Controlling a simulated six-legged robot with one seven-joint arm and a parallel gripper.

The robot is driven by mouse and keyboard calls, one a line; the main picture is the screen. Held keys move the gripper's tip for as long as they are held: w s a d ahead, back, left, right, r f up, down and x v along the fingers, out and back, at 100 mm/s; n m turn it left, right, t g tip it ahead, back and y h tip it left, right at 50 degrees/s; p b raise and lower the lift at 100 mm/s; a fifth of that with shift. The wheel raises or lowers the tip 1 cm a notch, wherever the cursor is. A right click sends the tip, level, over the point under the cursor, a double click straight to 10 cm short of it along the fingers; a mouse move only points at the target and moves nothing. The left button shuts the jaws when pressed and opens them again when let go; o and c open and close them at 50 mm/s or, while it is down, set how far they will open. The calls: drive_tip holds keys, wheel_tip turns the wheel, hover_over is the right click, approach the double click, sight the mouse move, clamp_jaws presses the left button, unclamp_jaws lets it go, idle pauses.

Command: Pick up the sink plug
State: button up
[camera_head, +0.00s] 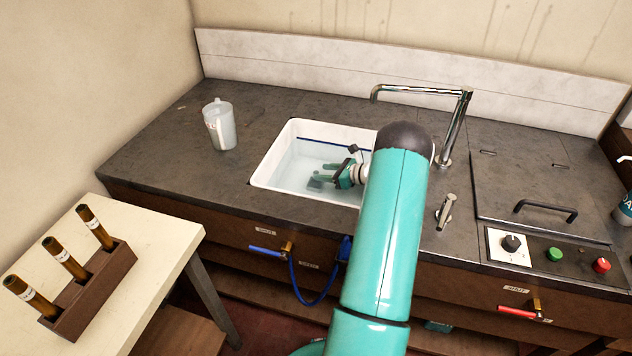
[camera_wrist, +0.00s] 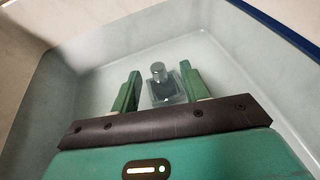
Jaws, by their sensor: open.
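The sink plug (camera_wrist: 163,90) shows in the wrist view as a dark grey squarish block with a round knob on top. It sits low in the white sink (camera_head: 276,165). My gripper (camera_head: 332,174) reaches down into the sink. Its two green fingers are open, one on each side of the plug in the wrist view, with a gap visible on the left. I cannot tell whether the right finger touches the plug. In the head view a dark patch at the sink floor lies by the fingers, and my arm hides the sink's right part.
A chrome tap (camera_head: 455,125) arches behind the sink, and a small lever (camera_head: 445,211) stands at the right front. A clear jug (camera_head: 220,127) stands left on the dark counter (camera_head: 160,150). A lid with a handle (camera_head: 545,210) lies right. The sink walls surround my gripper.

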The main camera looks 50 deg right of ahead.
sight(318, 172)
drive_tip(key=shift+x, duration=2.85)
drive_tip(key=shift+a, duration=0.15)
clamp_jaws()
